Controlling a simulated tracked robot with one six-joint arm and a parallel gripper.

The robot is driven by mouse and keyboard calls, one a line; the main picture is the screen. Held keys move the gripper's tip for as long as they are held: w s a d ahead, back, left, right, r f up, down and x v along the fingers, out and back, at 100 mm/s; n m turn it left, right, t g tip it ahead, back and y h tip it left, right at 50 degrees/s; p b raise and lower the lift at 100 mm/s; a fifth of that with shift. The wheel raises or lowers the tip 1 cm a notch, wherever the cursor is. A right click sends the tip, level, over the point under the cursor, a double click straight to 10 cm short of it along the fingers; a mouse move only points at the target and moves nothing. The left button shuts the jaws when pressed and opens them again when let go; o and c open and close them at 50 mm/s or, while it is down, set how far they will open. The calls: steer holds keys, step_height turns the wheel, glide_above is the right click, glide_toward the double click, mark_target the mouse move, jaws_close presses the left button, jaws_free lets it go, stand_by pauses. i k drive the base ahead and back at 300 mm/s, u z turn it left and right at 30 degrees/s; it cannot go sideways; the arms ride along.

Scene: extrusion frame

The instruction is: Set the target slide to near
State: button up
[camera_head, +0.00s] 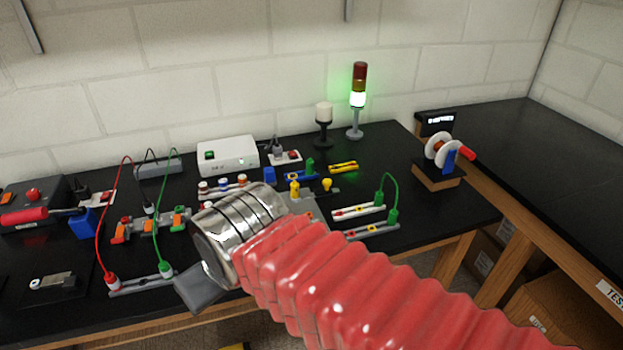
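I cannot tell for sure which item is the target slide. Candidates are a small black plate with a silver slider (52,282) at the front left, and a yellow knob (327,184) on a dark base near the table's middle. My arm, in red bellows, reaches in from the lower right to a shiny metal wrist. A grey part of my gripper (201,289) shows at the wrist's lower left, over the table's front edge. The fingertips are not clearly seen, and the wrist hides part of the table behind it. No object shows in the gripper.
Red and green cables rise from a grey rail (140,284) left of my wrist. A white box (228,155), a lit green signal tower (358,98) and a white-disc reel (441,150) stand farther back. Green-ended rails (368,230) lie right of the wrist. The far right table is bare.

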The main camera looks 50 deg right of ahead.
mark_target(326, 189)
steer(key=u, duration=0.15)
steer(key=k, duration=1.05)
steer(key=z, duration=0.5)
steer(key=i, duration=1.45)
steer(key=z, duration=0.05)
